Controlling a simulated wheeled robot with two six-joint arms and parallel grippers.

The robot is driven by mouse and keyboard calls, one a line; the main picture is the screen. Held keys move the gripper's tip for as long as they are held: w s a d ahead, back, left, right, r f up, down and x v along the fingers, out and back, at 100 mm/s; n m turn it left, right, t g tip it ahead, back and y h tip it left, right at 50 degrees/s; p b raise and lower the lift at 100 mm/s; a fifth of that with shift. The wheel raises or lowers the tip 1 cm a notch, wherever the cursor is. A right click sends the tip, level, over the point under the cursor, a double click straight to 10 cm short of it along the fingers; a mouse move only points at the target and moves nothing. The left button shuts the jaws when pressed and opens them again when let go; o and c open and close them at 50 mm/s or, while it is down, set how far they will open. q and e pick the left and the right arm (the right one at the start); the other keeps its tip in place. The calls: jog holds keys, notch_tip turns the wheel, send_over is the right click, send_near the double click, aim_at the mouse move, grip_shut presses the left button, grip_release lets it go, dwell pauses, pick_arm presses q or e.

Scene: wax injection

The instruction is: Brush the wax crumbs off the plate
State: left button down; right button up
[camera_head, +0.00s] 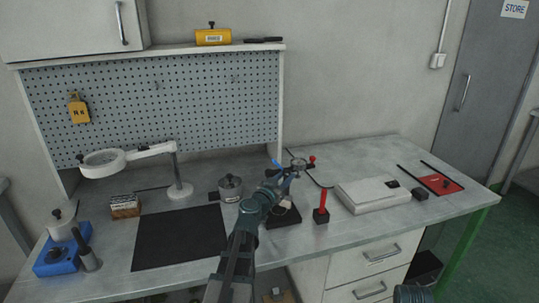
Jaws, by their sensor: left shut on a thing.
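My left gripper (277,182) reaches up over the middle of the bench, shut on a slim thing with a blue end (278,165), perhaps the brush. Its bristles cannot be made out. A small dark plate (288,216) lies on the bench below and just behind my left gripper, partly hidden by my arm. Wax crumbs are too small to tell on it. My right gripper is not in view; only a bit of what looks like my right arm shows at the bottom edge.
A metal pot (230,188) stands left of my gripper, and a red upright stick (323,200) in a black base stands right. A pale flat box (372,196), a red mat (441,184), a black mat (178,238) and a magnifier lamp (103,162) are also on the bench.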

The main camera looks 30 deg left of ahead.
pick_arm(q)
jog(key=shift+w+a, duration=0.9)
notch_tip(320, 180, up, 8)
jog(key=p, duration=0.7)
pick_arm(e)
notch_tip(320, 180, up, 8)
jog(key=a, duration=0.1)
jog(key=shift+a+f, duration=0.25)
pick_arm(q)
jog(key=shift+s, duration=0.1)
